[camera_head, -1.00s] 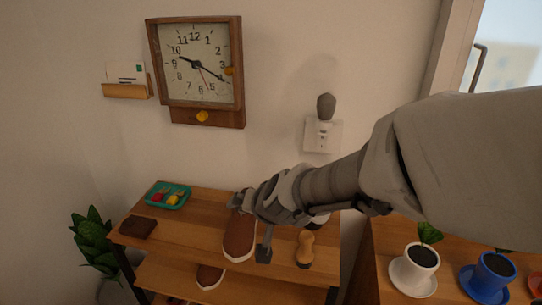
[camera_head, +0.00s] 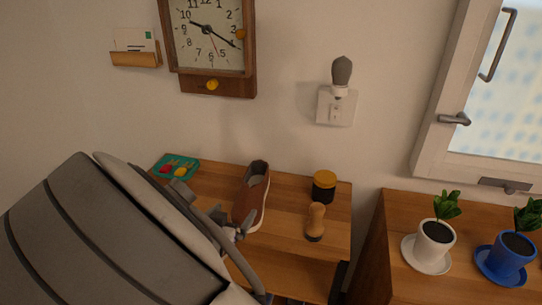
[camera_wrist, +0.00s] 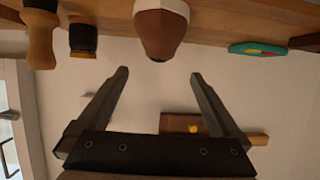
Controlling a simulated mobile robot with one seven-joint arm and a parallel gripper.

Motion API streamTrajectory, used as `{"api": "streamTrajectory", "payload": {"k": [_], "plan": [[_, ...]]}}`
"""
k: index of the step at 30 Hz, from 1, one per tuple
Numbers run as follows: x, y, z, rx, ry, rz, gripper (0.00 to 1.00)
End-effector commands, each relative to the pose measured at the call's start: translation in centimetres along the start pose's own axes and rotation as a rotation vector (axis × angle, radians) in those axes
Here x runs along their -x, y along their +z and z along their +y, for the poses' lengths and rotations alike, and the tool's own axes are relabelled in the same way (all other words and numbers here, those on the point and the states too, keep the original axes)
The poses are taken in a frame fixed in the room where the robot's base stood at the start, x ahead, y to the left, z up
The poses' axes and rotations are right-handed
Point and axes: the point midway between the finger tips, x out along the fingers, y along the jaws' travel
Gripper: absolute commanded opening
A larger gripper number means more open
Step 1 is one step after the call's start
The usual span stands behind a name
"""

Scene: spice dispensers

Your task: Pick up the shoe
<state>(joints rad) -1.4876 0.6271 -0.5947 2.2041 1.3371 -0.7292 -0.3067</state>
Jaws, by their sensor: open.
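The brown shoe (camera_head: 251,196) with a white sole rests on the top board of the wooden shelf, its opening toward the wall. My gripper (camera_head: 240,229) is beside the shoe's front end in the head view, partly hidden by my arm. In the wrist view, which looks upside down, the shoe (camera_wrist: 160,30) shows at the top, beyond the fingertips. My gripper (camera_wrist: 159,76) is open there, with nothing between its two fingers.
A yellow-lidded dark jar (camera_head: 324,187) and a wooden-handled brush (camera_head: 316,222) stand right of the shoe. A teal tray (camera_head: 184,160) lies to its left. A wall clock (camera_head: 212,40) hangs above. Potted plants stand on the right cabinet (camera_head: 397,215).

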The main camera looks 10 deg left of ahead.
Motion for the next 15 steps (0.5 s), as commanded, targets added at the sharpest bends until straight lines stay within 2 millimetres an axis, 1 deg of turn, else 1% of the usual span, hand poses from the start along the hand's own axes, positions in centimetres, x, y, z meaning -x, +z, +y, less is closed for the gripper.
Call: {"api": "streamTrajectory", "payload": {"k": [5, 12, 15], "plan": [[-3.6, 0.4, 0.1, 0.001, 0.004, 0.001, 1.00], [-8.8, 0.4, 0.2, 0.000, 0.003, -0.001, 1.00], [-10.4, 0.3, 0.1, 0.000, 0.002, -0.001, 1.00]]}}
